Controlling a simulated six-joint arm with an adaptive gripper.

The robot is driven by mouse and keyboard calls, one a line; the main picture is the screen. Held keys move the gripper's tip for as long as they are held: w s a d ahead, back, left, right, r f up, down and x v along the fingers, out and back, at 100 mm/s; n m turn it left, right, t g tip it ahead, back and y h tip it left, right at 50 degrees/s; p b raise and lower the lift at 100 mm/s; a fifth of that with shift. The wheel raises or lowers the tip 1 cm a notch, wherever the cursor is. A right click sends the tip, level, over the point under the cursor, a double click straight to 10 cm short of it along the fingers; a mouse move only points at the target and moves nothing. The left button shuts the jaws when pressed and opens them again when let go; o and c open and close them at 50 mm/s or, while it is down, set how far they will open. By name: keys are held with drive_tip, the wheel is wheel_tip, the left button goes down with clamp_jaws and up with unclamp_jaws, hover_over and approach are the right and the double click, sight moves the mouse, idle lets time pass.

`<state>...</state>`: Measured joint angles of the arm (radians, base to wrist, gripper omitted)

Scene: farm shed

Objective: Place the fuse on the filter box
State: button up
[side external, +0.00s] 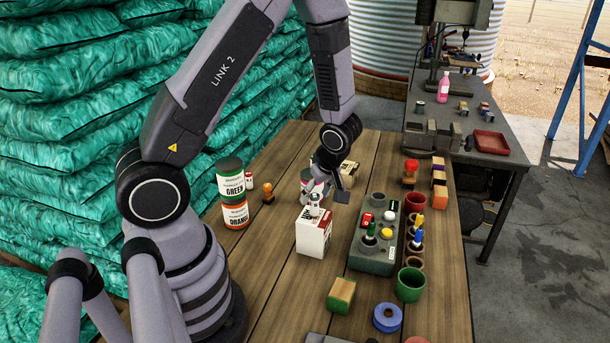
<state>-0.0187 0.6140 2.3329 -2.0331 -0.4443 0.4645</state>
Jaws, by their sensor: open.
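The filter box (312,238), white with red and dark print, stands upright on the wooden table near the middle of the side external view. A small pale upright piece, which looks like the fuse (314,204), stands at the top of the box; its exact contact with the box is too small to tell. My gripper (324,192) is open just behind and above the box, its fingers pointing down. The fuse appears in front of or between the fingers, and I cannot tell which. My gripper partly hides what lies behind it.
A grey control box (371,262) with coloured buttons stands right of the filter box. Green and orange cans (235,214) stand at left, near an orange-handled stamp (268,191). A green cup (410,284), a green-and-tan block (341,295) and a blue ring (387,318) lie in front.

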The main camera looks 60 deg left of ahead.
drive_tip(key=w+d+r+m+t+h, duration=0.1)
drive_tip(key=w+d+r+m+t, duration=0.2)
drive_tip(key=r, duration=0.7)
drive_tip(key=w+d+r+t, duration=0.2)
drive_tip(key=w+r+t, duration=0.2)
drive_tip(key=r, duration=0.5)
drive_tip(key=s+d+r+m+t+h, duration=0.35)
drive_tip(key=d+r+m+h, duration=0.35)
drive_tip(key=r, duration=0.3)
drive_tip(key=s+d+m+g, duration=0.1)
drive_tip(key=s+d+m, duration=0.1)
drive_tip(key=s+m, duration=0.5)
drive_tip(key=s+a+f+g+y, duration=0.1)
drive_tip(key=s+a+g, duration=0.1)
drive_tip(key=s, duration=0.4)
drive_tip(key=s+a+f+m+g+y, duration=0.1)
drive_tip(key=s+a+y, duration=0.1)
drive_tip(key=s+a, duration=0.2)
drive_tip(key=s, duration=0.2)
drive_tip(key=shift+s+f+m+g, duration=0.25)
drive_tip(key=shift+s+m+g, duration=0.05)
drive_tip(key=shift+g, duration=0.05)
